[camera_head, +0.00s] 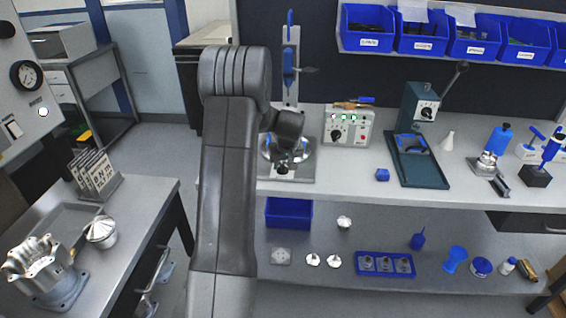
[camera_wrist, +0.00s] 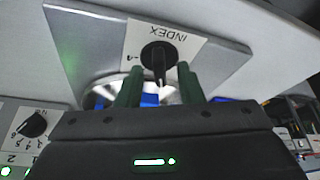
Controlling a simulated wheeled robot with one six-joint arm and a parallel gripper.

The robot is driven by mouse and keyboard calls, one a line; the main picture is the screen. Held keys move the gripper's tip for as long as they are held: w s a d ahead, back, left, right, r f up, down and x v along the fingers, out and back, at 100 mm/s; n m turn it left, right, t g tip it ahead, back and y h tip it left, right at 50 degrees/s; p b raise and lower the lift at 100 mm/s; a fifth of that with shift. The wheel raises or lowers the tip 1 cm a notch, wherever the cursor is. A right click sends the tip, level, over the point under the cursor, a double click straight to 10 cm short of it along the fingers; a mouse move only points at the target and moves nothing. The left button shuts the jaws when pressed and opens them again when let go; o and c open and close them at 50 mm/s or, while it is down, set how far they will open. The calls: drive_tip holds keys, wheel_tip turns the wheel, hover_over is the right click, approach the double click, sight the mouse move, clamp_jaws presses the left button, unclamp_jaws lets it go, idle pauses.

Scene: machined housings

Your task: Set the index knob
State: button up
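The black index knob (camera_wrist: 159,57) is on a white label reading INDEX, upside down in the wrist view, on a grey metal plate (camera_wrist: 85,35). A "-1" mark shows by the knob, and its pointer bar faces down the picture, between my fingers. My gripper (camera_wrist: 160,68) has two green fingers spread apart, one on each side of the knob's lower part. I see no clear contact with it. In the head view, my dark arm ends over the plate (camera_head: 302,178) of the fixture on the bench, and the gripper is largely hidden there.
A control box (camera_head: 361,128) with a knob and green lights stands just right of the fixture. A blue upright tool stand (camera_head: 291,75) is behind. A green press (camera_head: 418,170) is further right.

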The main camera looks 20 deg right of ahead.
drive_tip(key=shift+c, duration=0.2)
clamp_jaws()
drive_tip(key=shift+m, duration=0.3)
drive_tip(key=m+b, duration=0.1)
drive_tip(key=m+h+b, duration=0.1)
drive_tip(key=shift+a+f+m, duration=0.15)
drive_tip(key=shift+m, duration=0.15)
drive_tip(key=m+b, duration=0.1)
drive_tip(key=m+g+h+b, duration=0.1)
drive_tip(key=m+b, duration=0.1)
drive_tip(key=shift+w+f+m+h, duration=0.1)
drive_tip(key=shift+w+m+h, duration=0.05)
drive_tip(key=shift+m+h, duration=0.15)
drive_tip(key=m+g+b, duration=0.1)
drive_tip(key=m+b, duration=0.1)
drive_tip(key=m+g+h+b, duration=0.1)
drive_tip(key=m+b, duration=0.1)
drive_tip(key=m, duration=0.1)
drive_tip(key=shift+w+a+m+b, duration=0.1)
drive_tip(key=shift+w+m+b, duration=0.05)
drive_tip(key=shift+m+b, duration=0.15)
drive_tip(key=m, duration=0.1)
drive_tip(key=m+g, duration=0.1)
drive_tip(key=m, duration=0.1)
drive_tip(key=m+g+b, duration=0.1)
drive_tip(key=m, duration=0.1)
drive_tip(key=shift+r, duration=0.25)
drive_tip(key=shift+w+m, duration=0.1)
drive_tip(key=shift+m, duration=0.2)
